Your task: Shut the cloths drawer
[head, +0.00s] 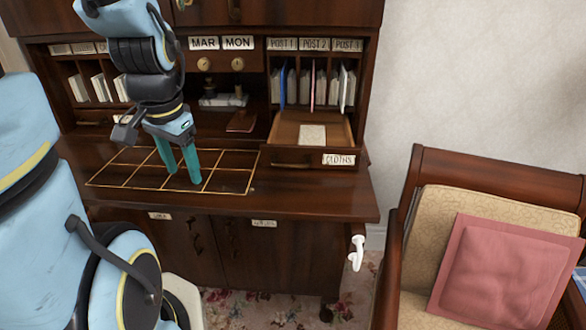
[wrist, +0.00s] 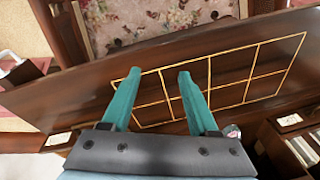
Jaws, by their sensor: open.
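The cloths drawer (head: 312,133) stands pulled out from the right side of the dark wooden desk, with a "CLOTHS" label on its front. A pale folded cloth (head: 312,134) lies inside it. My gripper (head: 182,178) is open and empty, with teal fingers pointing down over the gold-lined grid on the desktop, left of the drawer. In the wrist view my gripper (wrist: 155,85) shows its two fingers apart above the desktop (wrist: 60,95). I cannot make out the cloths drawer for certain in the wrist view.
Pigeonholes with books and envelopes (head: 313,85) stand above the drawer. A wooden armchair with a pink cushion (head: 505,270) is at the right. A white handle-like object (head: 356,253) sticks out at the desk's right side. The desktop between my gripper and the drawer looks clear.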

